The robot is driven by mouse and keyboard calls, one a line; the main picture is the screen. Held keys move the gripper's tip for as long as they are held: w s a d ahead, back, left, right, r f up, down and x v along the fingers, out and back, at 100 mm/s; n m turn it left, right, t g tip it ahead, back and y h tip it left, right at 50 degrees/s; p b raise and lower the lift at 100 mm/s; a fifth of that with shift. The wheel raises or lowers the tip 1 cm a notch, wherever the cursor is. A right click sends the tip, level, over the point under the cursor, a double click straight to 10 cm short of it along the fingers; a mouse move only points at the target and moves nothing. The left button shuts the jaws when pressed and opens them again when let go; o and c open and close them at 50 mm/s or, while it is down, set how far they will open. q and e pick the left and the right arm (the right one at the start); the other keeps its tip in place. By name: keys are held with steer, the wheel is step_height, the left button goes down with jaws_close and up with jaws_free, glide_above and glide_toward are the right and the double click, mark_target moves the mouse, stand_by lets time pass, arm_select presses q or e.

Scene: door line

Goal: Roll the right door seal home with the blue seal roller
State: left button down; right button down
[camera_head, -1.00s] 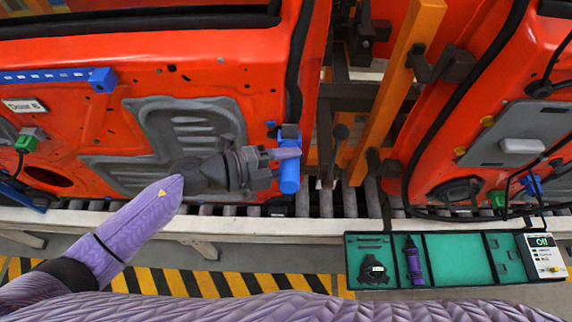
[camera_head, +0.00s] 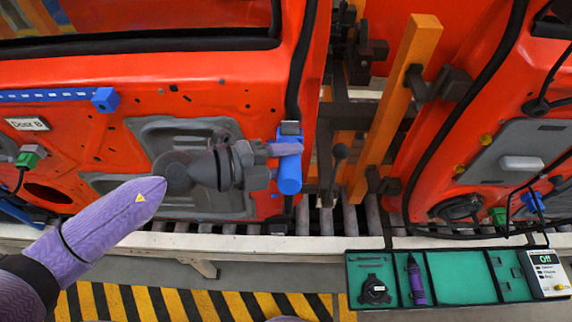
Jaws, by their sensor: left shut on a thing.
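The blue seal roller (camera_head: 289,172) is in my left gripper (camera_head: 283,150), whose jaws are shut on it. The roller hangs upright at the lower right edge of the left orange door (camera_head: 230,90), marked Door B. A black seal (camera_head: 299,75) runs down that door's right edge to the top of the roller. The roller and gripper hide part of the seal lower down. Whether the roller presses on the seal cannot be told. My right gripper is not in view.
An orange post (camera_head: 395,110) and dark fixture parts stand right of the door. Another orange door (camera_head: 480,110) is at the right. A roller conveyor (camera_head: 345,215) runs below. A green-lined tray (camera_head: 460,278) holds a purple tool (camera_head: 416,282) and a meter reading Off (camera_head: 545,272).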

arm_select(q)
steer(key=shift+r, duration=0.7)
steer(key=s, duration=1.5)
steer(key=shift+f, duration=0.1)
